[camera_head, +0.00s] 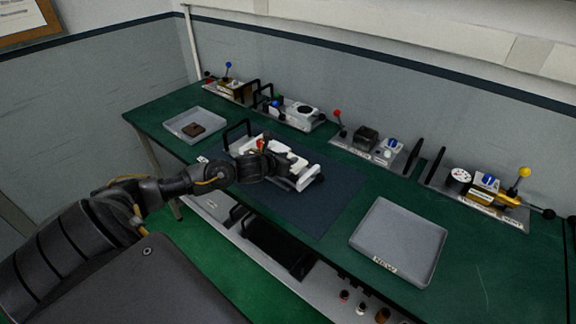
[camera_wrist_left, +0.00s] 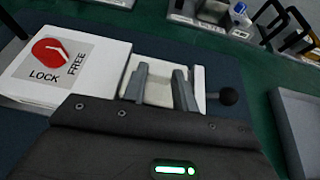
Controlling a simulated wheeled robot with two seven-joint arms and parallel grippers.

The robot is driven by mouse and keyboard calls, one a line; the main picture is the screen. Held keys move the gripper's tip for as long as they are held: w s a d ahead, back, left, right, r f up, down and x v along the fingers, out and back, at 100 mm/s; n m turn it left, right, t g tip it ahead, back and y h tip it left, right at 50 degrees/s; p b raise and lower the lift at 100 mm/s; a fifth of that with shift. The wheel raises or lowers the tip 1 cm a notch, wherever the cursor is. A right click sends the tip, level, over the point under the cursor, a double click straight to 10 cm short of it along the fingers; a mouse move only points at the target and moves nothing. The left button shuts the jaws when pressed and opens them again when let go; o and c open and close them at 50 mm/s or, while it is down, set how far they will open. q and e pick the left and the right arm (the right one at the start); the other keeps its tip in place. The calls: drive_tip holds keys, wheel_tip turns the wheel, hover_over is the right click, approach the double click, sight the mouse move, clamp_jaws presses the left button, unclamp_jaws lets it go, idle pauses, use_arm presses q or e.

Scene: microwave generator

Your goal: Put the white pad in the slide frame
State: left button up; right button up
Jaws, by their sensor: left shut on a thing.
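My left gripper (camera_head: 286,168) is over the white machine on the dark blue mat. In the left wrist view, its two grey fingers (camera_wrist_left: 160,74) are shut on the white pad (camera_wrist_left: 160,93), which shows between them. The pale slide frame (camera_wrist_left: 199,84) surrounds this spot, with a black ball knob (camera_wrist_left: 228,96) at its right. I cannot tell whether the pad is seated in the frame or just above it. A white box (camera_wrist_left: 95,62) with a red LOCK/FREE dial (camera_wrist_left: 48,51) stands to the left. My right gripper is out of view.
A grey tray marked NEW (camera_head: 400,243) stands empty at the right. Another grey tray (camera_head: 178,119) at the left holds a brown block (camera_head: 193,129). Several devices with coloured ball levers line the back of the green table. The mat's (camera_head: 318,218) front part is clear.

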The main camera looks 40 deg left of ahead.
use_arm(q)
wheel_tip(320, 180, down, 3)
drive_tip(key=shift+w+f+p, duration=0.1)
drive_tip(key=shift+p, duration=0.75)
drive_tip(key=shift+f, duration=0.15)
drive_tip(key=shift+f+b, duration=0.15)
drive_tip(key=shift+b, duration=0.2)
drive_tip(key=o, duration=0.9)
drive_tip(key=shift+o, duration=0.2)
